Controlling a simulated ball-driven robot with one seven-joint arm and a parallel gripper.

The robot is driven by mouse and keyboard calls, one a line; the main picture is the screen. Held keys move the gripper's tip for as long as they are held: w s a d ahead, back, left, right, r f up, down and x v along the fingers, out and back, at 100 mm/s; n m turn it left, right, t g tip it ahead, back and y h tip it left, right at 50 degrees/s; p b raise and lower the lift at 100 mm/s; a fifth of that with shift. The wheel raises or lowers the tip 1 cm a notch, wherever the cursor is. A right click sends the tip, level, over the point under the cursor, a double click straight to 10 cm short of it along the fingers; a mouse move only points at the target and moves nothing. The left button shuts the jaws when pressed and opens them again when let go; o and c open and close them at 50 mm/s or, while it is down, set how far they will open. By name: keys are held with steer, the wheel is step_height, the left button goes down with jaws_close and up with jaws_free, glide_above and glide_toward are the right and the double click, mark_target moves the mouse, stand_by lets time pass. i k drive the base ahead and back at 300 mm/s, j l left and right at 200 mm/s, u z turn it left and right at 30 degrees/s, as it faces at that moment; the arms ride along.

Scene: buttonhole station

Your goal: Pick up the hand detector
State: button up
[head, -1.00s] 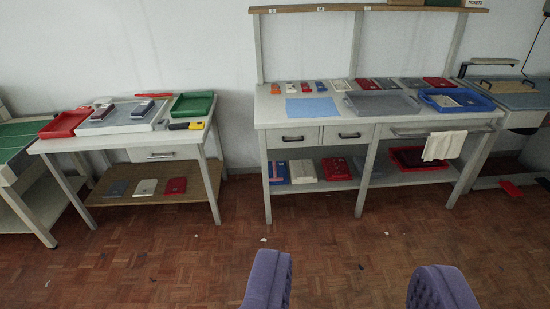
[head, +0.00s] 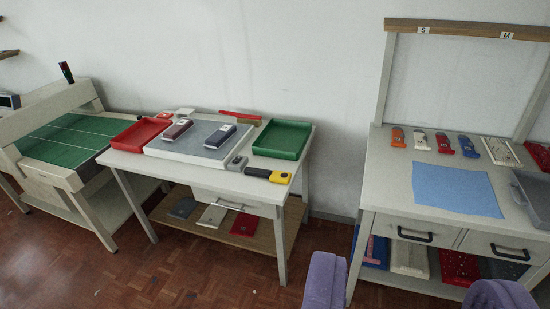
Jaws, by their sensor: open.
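A yellow and black hand-held tool (head: 268,176), which looks like the hand detector, lies at the front right edge of the left work table (head: 172,188). Its black part points left and its yellow end points right. My gripper (head: 412,274) shows as two purple padded fingers at the bottom edge, right of the middle. The gripper is empty and well short of the table.
The table also bears a red tray (head: 139,134), a green tray (head: 282,139), a grey board (head: 190,152) with two dark devices, and a small grey device (head: 237,163). A bench with a blue sheet (head: 455,189) stands right. Floor in front is clear.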

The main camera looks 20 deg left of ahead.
mark_target(277, 176)
steer(key=i+j+u, duration=0.1)
steer(key=i+u, duration=0.4)
steer(key=i, duration=0.25)
steer(key=i+l+u, duration=0.2)
steer(key=i+u, duration=0.3)
steer(key=i, duration=0.2)
steer(key=i+j+z, duration=0.35)
steer(key=i, duration=0.2)
steer(key=i+j+z, duration=0.3)
steer(key=i, duration=0.25)
steer(key=i+j+z, duration=0.2)
steer(key=z, duration=0.15)
steer(key=i+j+z, duration=0.35)
steer(key=j+z, duration=0.25)
steer(key=z, duration=0.15)
steer(key=i, duration=0.05)
